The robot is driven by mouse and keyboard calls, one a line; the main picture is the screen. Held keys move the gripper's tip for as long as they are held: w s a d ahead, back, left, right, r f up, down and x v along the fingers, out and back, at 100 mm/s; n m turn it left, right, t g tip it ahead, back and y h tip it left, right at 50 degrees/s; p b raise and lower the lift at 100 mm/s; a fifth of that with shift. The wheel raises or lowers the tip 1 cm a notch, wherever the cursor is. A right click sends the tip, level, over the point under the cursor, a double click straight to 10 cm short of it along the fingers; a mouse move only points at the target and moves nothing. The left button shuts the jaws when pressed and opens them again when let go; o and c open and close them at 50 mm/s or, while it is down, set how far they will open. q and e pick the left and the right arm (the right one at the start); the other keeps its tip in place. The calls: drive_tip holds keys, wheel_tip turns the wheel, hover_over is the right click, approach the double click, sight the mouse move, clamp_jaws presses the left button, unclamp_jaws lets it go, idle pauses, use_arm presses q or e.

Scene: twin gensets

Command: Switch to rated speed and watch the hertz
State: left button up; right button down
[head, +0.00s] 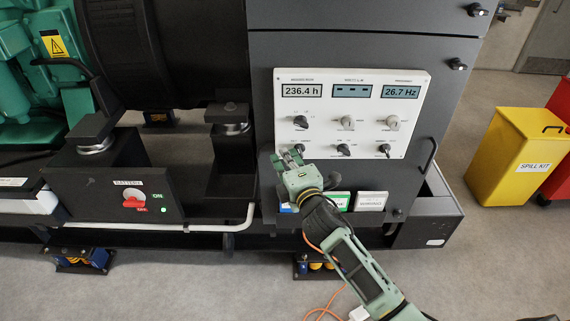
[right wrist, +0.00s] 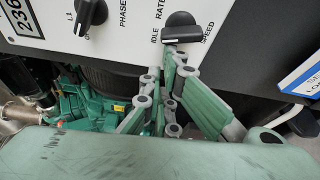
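The white control panel (head: 353,143) on the dark genset cabinet has three displays over two rows of knobs. The hours display (head: 301,91) reads 236.4 h, the middle display (head: 352,91) shows dashes, and the frequency display (head: 401,92) reads 26.7 Hz. In the right wrist view, the black speed knob (right wrist: 182,28) stands between the IDLE and RATED SPEED labels. My right gripper (head: 290,157) is at the panel's lower left; its fingers (right wrist: 172,62) look shut, with tips close to the knob. Contact cannot be told. My left gripper is out of view.
Left of the cabinet are a black battery box (head: 78,185) with a red switch (head: 134,203), and green engine parts (head: 25,75). A yellow spill kit bin (head: 515,150) stands at the right. Label plates (head: 371,201) sit below the panel. The floor in front is mostly clear.

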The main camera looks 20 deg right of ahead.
drive_tip(key=shift+d, duration=0.1)
drive_tip(key=m+b, duration=0.1)
drive_tip(key=m+t+b, duration=0.1)
drive_tip(key=m+b, duration=0.1)
drive_tip(key=b, duration=0.1)
drive_tip(key=shift+s+d+r+m, duration=0.15)
drive_tip(key=shift+d+r+m, duration=0.15)
drive_tip(key=shift+r+m, duration=0.1)
drive_tip(key=shift+s+d+r+m+t+h+b, duration=0.1)
drive_tip(key=shift+d+r+m+t+h+b, duration=0.2)
drive_tip(key=shift+m+b, duration=0.4)
drive_tip(key=shift+d+r+m+t+b, duration=0.1)
drive_tip(key=shift+r+m+t+b, duration=0.25)
drive_tip(key=shift+m, duration=0.55)
drive_tip(key=shift+m, duration=0.3)
drive_tip(key=shift+r, duration=0.15)
